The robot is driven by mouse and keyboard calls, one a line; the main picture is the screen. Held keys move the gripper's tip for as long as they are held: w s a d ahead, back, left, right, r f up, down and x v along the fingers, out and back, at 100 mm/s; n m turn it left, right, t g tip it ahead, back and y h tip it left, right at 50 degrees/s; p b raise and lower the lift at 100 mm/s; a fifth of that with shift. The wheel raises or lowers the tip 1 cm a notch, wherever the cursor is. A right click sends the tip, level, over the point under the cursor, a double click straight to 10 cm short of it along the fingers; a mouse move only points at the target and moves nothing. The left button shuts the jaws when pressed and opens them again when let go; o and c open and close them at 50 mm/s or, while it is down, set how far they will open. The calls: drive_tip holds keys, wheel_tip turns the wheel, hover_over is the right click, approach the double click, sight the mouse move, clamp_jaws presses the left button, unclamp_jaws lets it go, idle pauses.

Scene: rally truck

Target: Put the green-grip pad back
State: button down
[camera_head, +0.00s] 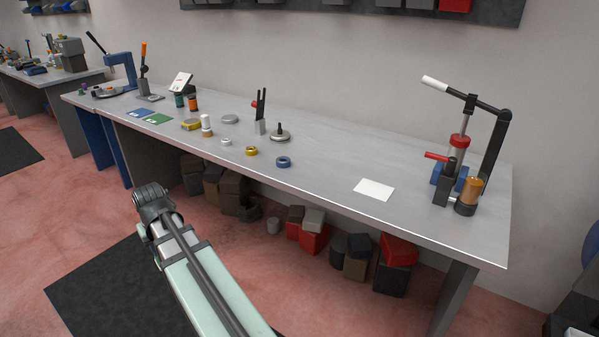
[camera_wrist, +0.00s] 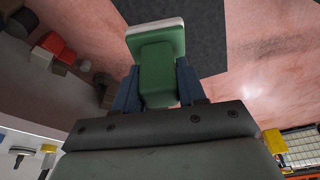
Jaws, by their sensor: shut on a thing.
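The green-grip pad (camera_wrist: 158,72) is in my gripper (camera_wrist: 158,82) in the wrist view. It has a green block grip and a wider green end with a pale layer along its far edge. The blue fingers are shut on both sides of the grip. Behind the pad I see pink floor and a dark mat, so it is held clear of the bench top. In the head view I cannot make out the pad or the fingers; only my arm shows at the lower left.
The long grey bench (camera_head: 330,165) carries several small parts mid-bench and a white sheet (camera_head: 374,190). A lever press (camera_head: 466,165) stands at its right end. A blue press (camera_head: 122,70) stands at its left end. Red and dark boxes (camera_head: 313,237) sit beneath.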

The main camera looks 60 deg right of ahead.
drive_tip(key=s+d+r+m+g, duration=0.1)
drive_tip(key=s+d+r+m, duration=0.3)
drive_tip(key=d, duration=1.8)
drive_tip(key=s+d+r+m+g+h, duration=0.1)
drive_tip(key=s+d+r+m, duration=0.4)
drive_tip(key=d, duration=1.6)
drive_tip(key=s+d+r+m+g+h, duration=0.1)
drive_tip(key=s+d+r+m, duration=0.3)
drive_tip(key=d, duration=1.8)
drive_tip(key=s+m, duration=0.1)
drive_tip(key=s, duration=0.3)
drive_tip(key=shift+d+r+m, duration=0.25)
drive_tip(key=shift+d+m, duration=0.1)
drive_tip(key=shift+m, duration=0.05)
drive_tip(key=shift+a+f+x, duration=0.1)
drive_tip(key=shift+a+x, duration=0.3)
drive_tip(key=shift+x, duration=1.15)
drive_tip(key=shift+a+f+x, duration=0.1)
drive_tip(key=shift+a+x, duration=0.25)
drive_tip(key=shift+x, duration=1.2)
drive_tip(key=shift+a+f+x, duration=0.1)
drive_tip(key=shift+a+x, duration=0.3)
drive_tip(key=shift+x, duration=1.15)
drive_tip(key=shift+f, duration=0.25)
